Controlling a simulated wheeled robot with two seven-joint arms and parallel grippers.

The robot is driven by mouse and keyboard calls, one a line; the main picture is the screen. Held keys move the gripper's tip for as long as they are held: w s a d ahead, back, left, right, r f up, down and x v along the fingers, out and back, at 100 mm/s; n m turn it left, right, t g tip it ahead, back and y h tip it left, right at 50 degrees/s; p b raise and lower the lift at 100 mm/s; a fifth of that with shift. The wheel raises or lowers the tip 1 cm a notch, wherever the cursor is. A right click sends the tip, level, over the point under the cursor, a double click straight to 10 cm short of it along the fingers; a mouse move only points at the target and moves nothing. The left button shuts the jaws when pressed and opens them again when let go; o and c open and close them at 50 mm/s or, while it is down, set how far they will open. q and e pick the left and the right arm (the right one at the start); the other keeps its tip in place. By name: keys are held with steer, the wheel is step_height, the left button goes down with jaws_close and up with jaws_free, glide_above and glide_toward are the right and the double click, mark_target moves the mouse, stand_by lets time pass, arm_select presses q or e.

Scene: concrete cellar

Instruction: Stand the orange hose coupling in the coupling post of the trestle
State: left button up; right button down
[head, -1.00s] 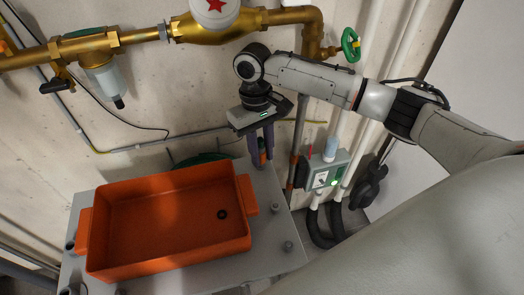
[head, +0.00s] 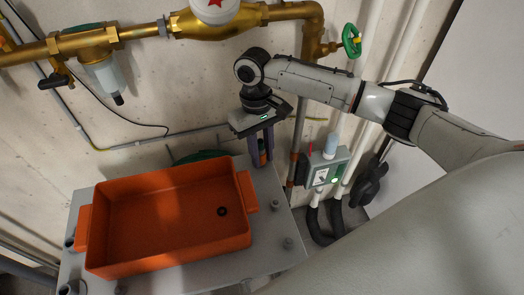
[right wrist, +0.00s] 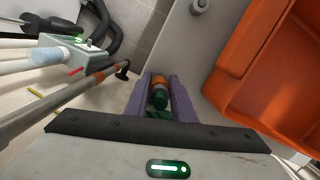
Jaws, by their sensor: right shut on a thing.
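The orange hose coupling (right wrist: 159,84), orange with a green part, is held between the purple fingers of my right gripper (right wrist: 160,78). In the head view my right gripper (head: 262,160) points down near the far right corner of the grey trestle (head: 268,228), with a little of the coupling (head: 262,146) showing between the fingers. I cannot tell whether the coupling touches the trestle. Short grey posts stand near the trestle's edges, one at the right (head: 277,205) and a wider one at the left (head: 70,243); I cannot tell which is the coupling post. My left gripper is not in view.
An orange tray (head: 170,262) covers much of the trestle, with a small black ring (head: 222,211) inside. Brass pipework (head: 240,24) runs along the wall above. A grey switch box (head: 322,171) and an upright pipe (head: 297,150) stand right of the gripper.

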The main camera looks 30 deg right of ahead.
steer(key=shift+f, duration=0.25)
steer(key=c, duration=1.4)
jaws_free()
steer(key=shift+c, duration=0.2)
steer(key=shift+r, duration=0.1)
